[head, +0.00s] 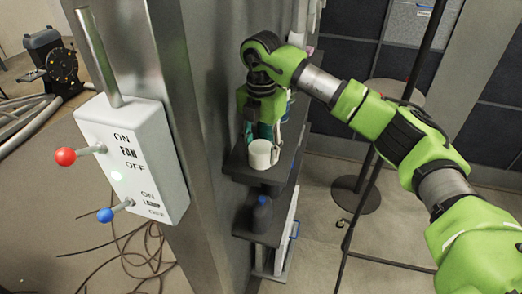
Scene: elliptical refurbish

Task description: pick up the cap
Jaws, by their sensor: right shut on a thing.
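A small white round thing, which looks like the cap (262,154), is at the upper dark shelf (243,172), near its front edge. My right gripper (264,140) points down over it from above, and its fingers are shut around the white cap. The far finger is partly hidden. I cannot tell whether the cap still touches the shelf. My left gripper is not in view.
A metal column with a white switch box (132,155), with red and blue knobs, stands left of the shelf. A dark bottle (262,214) sits on the lower shelf. A thin black stand (372,175) rises on the right. Cables lie on the floor at left.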

